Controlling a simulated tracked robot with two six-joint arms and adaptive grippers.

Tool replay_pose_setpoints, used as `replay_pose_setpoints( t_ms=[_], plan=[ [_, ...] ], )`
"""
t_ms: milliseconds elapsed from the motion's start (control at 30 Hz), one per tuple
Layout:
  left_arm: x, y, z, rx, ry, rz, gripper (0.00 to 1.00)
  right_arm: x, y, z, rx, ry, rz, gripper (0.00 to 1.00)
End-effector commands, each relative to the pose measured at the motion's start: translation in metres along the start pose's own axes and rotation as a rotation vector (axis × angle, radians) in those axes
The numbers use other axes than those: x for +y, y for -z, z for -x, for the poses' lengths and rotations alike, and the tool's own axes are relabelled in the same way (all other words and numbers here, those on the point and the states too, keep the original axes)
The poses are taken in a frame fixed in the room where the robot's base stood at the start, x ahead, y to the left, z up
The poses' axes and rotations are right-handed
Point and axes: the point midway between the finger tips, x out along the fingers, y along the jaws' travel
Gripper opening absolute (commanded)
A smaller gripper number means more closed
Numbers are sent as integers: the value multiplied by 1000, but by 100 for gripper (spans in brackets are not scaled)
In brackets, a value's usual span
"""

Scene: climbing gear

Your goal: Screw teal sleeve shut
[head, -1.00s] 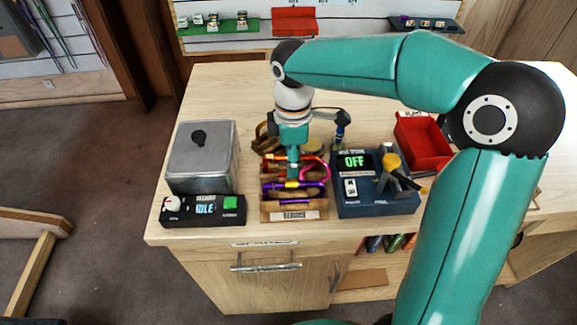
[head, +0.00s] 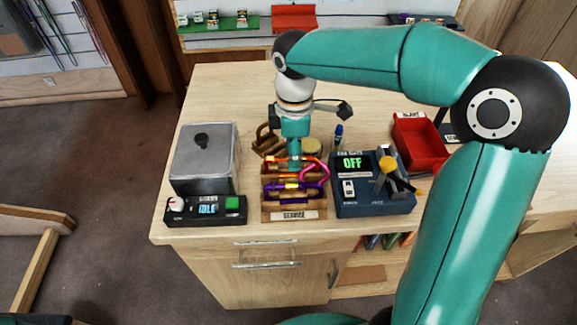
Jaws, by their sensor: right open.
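My right gripper (head: 294,163) reaches straight down over the wooden service rack (head: 294,214) in the head view and is open. Its narrow teal lower end is at the carabiners in the rack. An orange carabiner (head: 283,159) is right at its tip. A pink one (head: 325,171) curves to the right, and a purple one with a yellow sleeve (head: 290,186) lies nearer the front. I cannot make out a teal sleeve apart from the teal gripper, which covers part of the rack. Whether the fingers touch a carabiner cannot be told. My left gripper is not in view.
A grey lidded tank (head: 205,165) stands left of the rack, behind a black box reading IDLE (head: 207,209). A blue device reading OFF (head: 370,200) stands close on the right. A red tray (head: 420,145) is farther right. The back left tabletop is clear.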

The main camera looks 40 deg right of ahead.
Motion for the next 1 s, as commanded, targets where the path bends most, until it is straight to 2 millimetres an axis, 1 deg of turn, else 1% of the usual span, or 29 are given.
replay_pose_setpoints(
  t_ms=[1000],
  plan=[
    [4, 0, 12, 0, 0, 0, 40, 20, 0, 0, 0, 0, -1, 46]
  ],
)
